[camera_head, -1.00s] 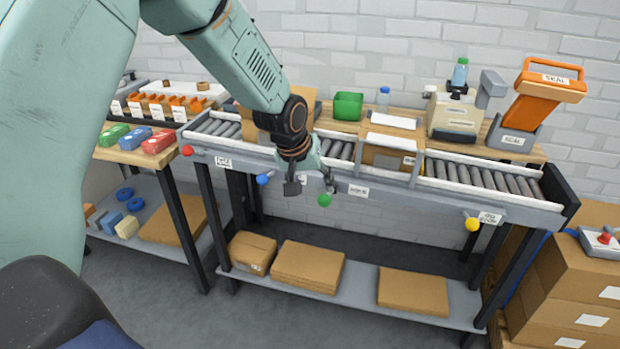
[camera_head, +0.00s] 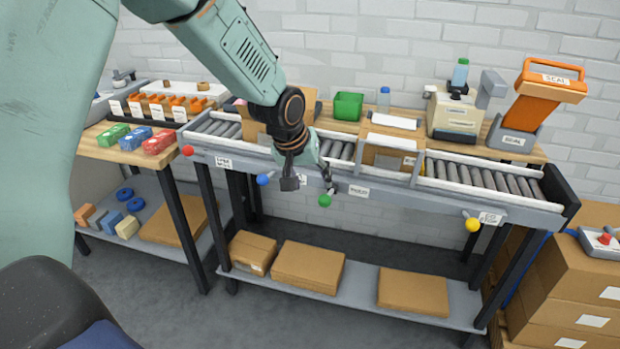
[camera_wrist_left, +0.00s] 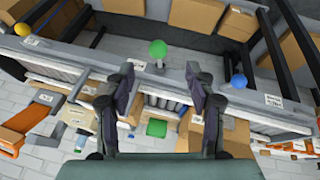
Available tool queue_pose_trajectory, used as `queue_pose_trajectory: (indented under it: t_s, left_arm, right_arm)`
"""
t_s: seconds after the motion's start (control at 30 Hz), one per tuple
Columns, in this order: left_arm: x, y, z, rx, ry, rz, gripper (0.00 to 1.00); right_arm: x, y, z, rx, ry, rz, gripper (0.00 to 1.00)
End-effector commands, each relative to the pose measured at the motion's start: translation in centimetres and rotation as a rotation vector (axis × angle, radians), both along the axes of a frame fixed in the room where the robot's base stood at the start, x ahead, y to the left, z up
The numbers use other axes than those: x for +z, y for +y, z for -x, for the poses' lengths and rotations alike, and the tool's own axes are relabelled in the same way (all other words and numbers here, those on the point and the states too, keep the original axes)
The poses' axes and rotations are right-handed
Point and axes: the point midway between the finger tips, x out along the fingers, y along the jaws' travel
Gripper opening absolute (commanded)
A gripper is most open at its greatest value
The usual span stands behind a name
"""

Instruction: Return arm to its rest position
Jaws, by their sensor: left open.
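My left arm comes in from the left in the head view. Its gripper (camera_head: 308,184) is open and empty, in front of the roller conveyor's front rail (camera_head: 400,198). Its fingers hang near a green ball-topped lever (camera_head: 325,200) and a blue ball knob (camera_head: 263,180). In the wrist view the two fingers of the left gripper (camera_wrist_left: 161,82) stand apart, with the green ball (camera_wrist_left: 157,49) beyond them and nothing between them. My right gripper is not in view.
Cardboard boxes (camera_head: 385,154) stand on the conveyor. A green bin (camera_head: 348,106), a label machine (camera_head: 455,117) and an orange sealer (camera_head: 545,92) stand behind it. Flat cartons (camera_head: 308,266) lie on the lower shelf. A side table (camera_head: 120,153) is at left, stacked boxes (camera_head: 575,290) at right.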

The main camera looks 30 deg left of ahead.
Motion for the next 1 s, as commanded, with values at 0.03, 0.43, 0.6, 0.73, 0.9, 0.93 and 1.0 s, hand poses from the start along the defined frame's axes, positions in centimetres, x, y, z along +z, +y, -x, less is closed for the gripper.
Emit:
queue_pose_trajectory:
  t_s: [0.03, 0.43, 0.6, 0.73, 0.9, 0.93, 1.0]
  left_arm:
    - [0.0, 0.0, 0.0, 0.0, 0.0, 0.0, 0.55]
    - [0.5, -0.6, -1.3, -0.062, -0.096, -0.011, 0.55]
    - [-3.2, -3.4, 1.0, -0.139, -0.174, -0.017, 0.55]
    - [-9.1, -5.2, 5.7, -0.185, -0.145, -0.041, 0.55]
    - [-16.4, -6.5, 13.9, -0.23, -0.045, -0.079, 0.55]
    - [-17.5, -6.6, 15.5, -0.238, -0.022, -0.087, 0.55]
    - [-20.0, -6.8, 19.3, -0.254, 0.036, -0.102, 0.55]
  right_arm:
    - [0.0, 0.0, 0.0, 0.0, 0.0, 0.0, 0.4]
    - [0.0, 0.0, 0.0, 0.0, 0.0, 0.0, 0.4]
    - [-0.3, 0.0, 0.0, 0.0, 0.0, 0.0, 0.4]
    - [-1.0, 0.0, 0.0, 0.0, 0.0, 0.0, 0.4]
    - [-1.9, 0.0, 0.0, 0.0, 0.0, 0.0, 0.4]
    - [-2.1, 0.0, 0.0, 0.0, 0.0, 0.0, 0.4]
    - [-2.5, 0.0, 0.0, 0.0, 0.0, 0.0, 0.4]
